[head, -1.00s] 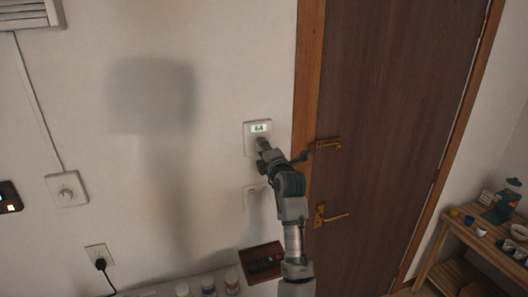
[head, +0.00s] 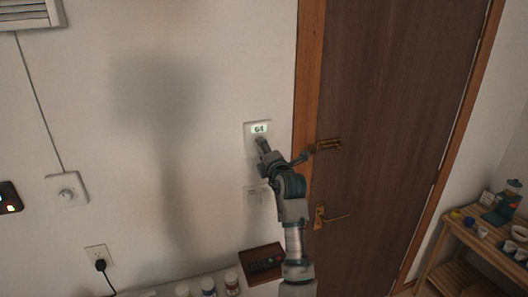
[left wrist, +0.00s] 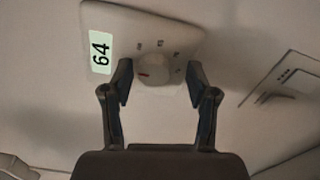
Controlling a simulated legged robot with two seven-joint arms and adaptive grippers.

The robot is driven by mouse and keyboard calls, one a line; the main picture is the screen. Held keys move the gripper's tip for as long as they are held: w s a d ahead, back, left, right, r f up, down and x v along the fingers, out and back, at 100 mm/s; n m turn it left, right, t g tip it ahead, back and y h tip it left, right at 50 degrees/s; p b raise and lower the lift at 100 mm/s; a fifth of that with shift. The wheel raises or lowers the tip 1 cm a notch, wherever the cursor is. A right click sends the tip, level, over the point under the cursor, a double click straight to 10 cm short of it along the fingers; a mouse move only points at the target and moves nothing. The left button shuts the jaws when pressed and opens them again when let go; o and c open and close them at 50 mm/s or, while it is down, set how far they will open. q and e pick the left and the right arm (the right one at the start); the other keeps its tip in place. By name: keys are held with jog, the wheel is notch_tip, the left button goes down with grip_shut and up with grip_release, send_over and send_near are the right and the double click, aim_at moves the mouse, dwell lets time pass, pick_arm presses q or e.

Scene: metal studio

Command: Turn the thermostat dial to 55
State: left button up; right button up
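The white thermostat (head: 250,138) is on the wall left of the door, with a lit display (head: 259,129) reading 64. My left gripper (head: 261,144) is at the thermostat and hides the dial in the head view. In the left wrist view its fingers (left wrist: 158,75) are open, one on each side of the dial, with small apparent gaps. My right gripper is not in view.
Another dial plate (head: 67,190) is at left. A dark tray (head: 262,262) and bottles (head: 208,285) are below. A wooden shelf (head: 452,240) stands far right.

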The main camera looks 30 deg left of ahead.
pick_arm(q)
jog(key=v, duration=1.2)
jog(key=shift+f, duration=0.1)
